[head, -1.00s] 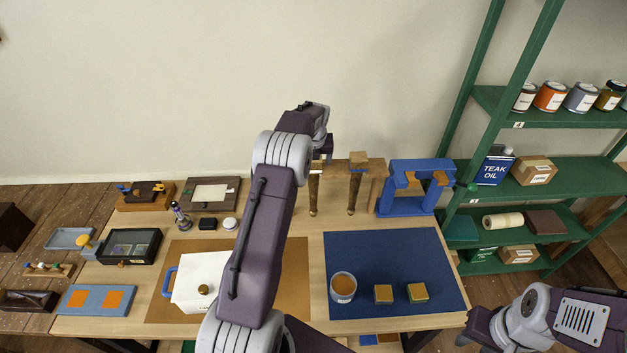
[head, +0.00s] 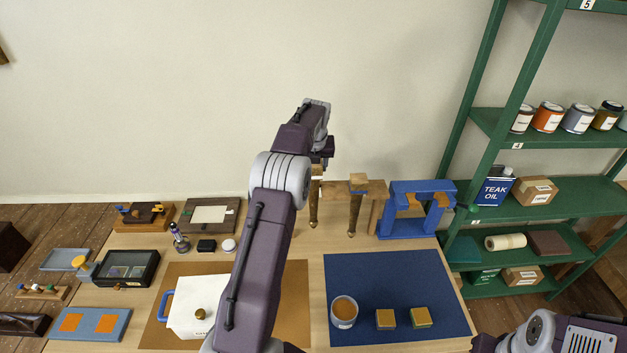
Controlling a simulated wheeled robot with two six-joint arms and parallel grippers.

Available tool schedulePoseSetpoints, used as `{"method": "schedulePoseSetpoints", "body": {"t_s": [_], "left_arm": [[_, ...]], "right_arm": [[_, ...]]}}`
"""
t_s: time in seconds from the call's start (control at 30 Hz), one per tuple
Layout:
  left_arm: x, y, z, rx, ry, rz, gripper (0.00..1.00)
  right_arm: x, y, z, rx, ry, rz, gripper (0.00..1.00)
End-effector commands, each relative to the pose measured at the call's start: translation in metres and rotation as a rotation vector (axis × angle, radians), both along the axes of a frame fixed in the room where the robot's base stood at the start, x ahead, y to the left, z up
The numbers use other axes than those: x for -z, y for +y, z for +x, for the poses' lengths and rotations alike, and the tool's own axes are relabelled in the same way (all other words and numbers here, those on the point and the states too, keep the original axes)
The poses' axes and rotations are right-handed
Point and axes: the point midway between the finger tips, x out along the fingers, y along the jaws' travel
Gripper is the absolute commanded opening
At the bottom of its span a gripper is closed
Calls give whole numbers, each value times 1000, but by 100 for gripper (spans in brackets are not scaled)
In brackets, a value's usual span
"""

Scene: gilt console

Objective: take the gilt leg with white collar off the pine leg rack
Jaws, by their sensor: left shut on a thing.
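The gilt leg with white collar (head: 314,205) hangs point down at the left part of the pine leg rack (head: 376,188), its white band just below the wooden top block. My left gripper (head: 321,160) is above it and shut on its top; the arm partly hides the fingers. The leg's tip sits a little higher than that of the neighbouring gilt leg with blue collar (head: 355,212), which hangs in the rack. I cannot tell whether the held leg is clear of the rack. My right gripper is not in view; only part of that arm shows at lower right.
A blue clamp-like frame (head: 398,228) stands close right of the rack. A blue mat (head: 375,275) with a tin (head: 344,311) and two small blocks lies in front. A white box (head: 186,318) is at front left. A green shelf (head: 560,195) rises at the right.

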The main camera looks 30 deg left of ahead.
Motion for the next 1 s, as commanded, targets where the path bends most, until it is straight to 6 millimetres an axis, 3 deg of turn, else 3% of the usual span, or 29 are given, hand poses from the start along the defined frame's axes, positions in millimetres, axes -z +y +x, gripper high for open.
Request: {"method": "schedulePoseSetpoints", "body": {"t_s": [0.17,0.3,0.5,0.73,1.0], "left_arm": [[-59,0,1,0,-8,1,0],[-108,0,1,0,-5,1,0],[-163,0,0,-1,-1,0,0],[-202,0,0,0,0,0,0],[-215,0,0,0,0,0,0]], "right_arm": [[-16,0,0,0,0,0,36],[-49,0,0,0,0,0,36],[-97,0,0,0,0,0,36],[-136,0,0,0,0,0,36],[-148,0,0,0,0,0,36]]}}
